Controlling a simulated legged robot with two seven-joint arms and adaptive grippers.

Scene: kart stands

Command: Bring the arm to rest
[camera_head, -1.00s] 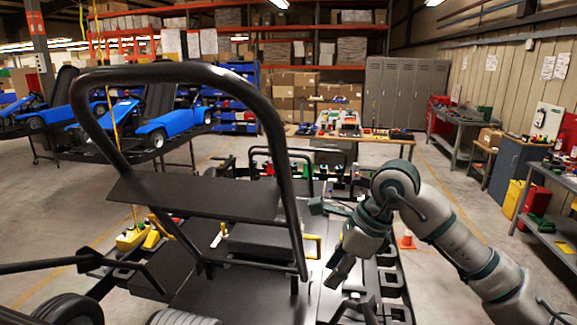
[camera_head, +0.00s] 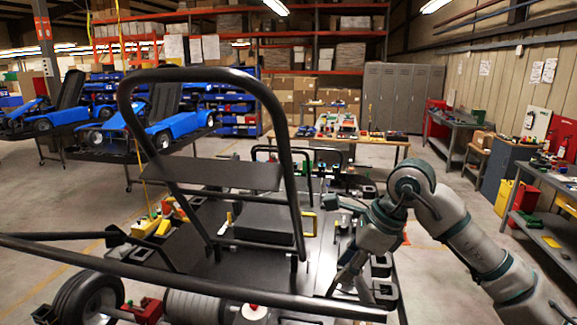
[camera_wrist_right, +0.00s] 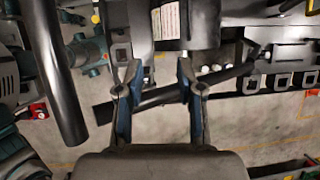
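My right arm (camera_head: 455,230) comes in from the right in the head view and bends down at the elbow. My right gripper (camera_head: 345,283) hangs low over the right side of the black kart frame (camera_head: 320,250). In the right wrist view the right gripper (camera_wrist_right: 158,72) has its two fingers spread apart. A dark bar (camera_wrist_right: 165,97) shows behind and between the fingers; I cannot tell how far below them it lies. Nothing is held between the fingertips. My left gripper is not in view.
A black tubular hoop (camera_head: 290,165) rises from the kart, and a long black tube (camera_head: 190,280) crosses the foreground. Blue karts (camera_head: 150,130) sit on stands at the left. A workbench (camera_head: 385,150) stands behind. Open floor (camera_head: 450,265) lies to the right.

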